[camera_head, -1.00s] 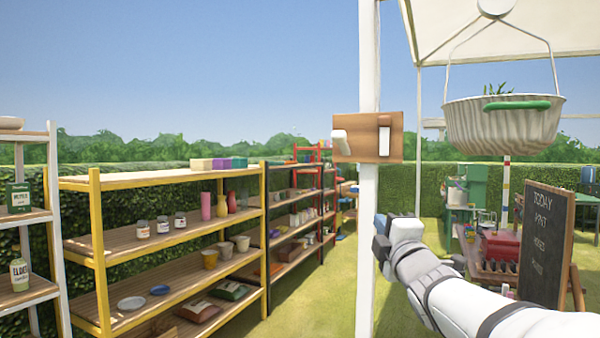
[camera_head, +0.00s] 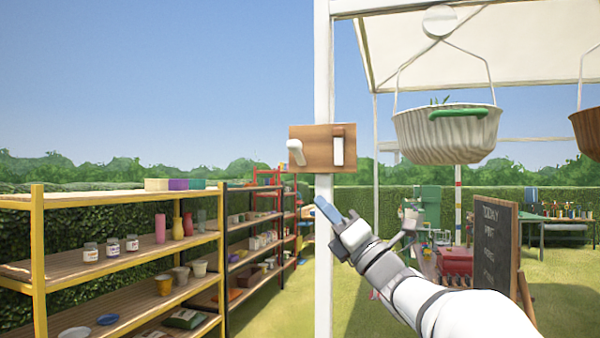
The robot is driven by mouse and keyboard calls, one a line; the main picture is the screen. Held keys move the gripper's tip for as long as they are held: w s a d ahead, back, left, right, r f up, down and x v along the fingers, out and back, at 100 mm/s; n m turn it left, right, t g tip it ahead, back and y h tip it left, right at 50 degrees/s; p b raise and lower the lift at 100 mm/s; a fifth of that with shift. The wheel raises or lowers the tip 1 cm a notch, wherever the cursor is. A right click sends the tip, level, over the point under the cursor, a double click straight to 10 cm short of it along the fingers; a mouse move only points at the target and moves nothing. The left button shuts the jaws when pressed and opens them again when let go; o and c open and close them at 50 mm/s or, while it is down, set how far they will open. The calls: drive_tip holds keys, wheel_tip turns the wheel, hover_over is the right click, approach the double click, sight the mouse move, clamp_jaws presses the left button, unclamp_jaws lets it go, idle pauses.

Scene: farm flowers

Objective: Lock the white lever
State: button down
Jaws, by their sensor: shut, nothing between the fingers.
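The white lever (camera_head: 295,152) sticks out from the left part of a brown wooden block (camera_head: 318,162) on a white post (camera_head: 323,250). A white upright piece (camera_head: 338,150) sits in a dark slot at the right of the same block. My gripper (camera_head: 325,208) is just below the block, in front of the post, apart from the lever. Its tip looks blue-grey and points up and left. It is shut and holds nothing. My white arm comes in from the lower right.
A ribbed hanging basket (camera_head: 447,135) with a green handle hangs to the right of the block. A chalkboard (camera_head: 493,245) stands lower right. Yellow-framed shelves (camera_head: 38,260) with jars and pots stand at left. Grass is open left of the post.

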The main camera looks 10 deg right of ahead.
drive_tip(key=p, duration=0.4)
approach(288, 150)
drive_tip(key=w+a, duration=0.2)
drive_tip(key=a, duration=0.1)
drive_tip(key=shift+w+d+r+p, duration=0.1)
drive_tip(key=shift+w+r+p, duration=0.2)
drive_tip(key=shift+r, duration=0.3)
drive_tip(key=shift+w+d+r+p, duration=0.15)
drive_tip(key=shift+w+r+p, duration=0.15)
drive_tip(key=shift+r, duration=0.25)
drive_tip(key=shift+w+d+r+p, duration=0.1)
drive_tip(key=shift+w+r+p, duration=0.15)
drive_tip(key=shift+r, duration=0.35)
drive_tip(key=shift+a+r+h, duration=0.1)
drive_tip(key=shift+h, duration=0.2)
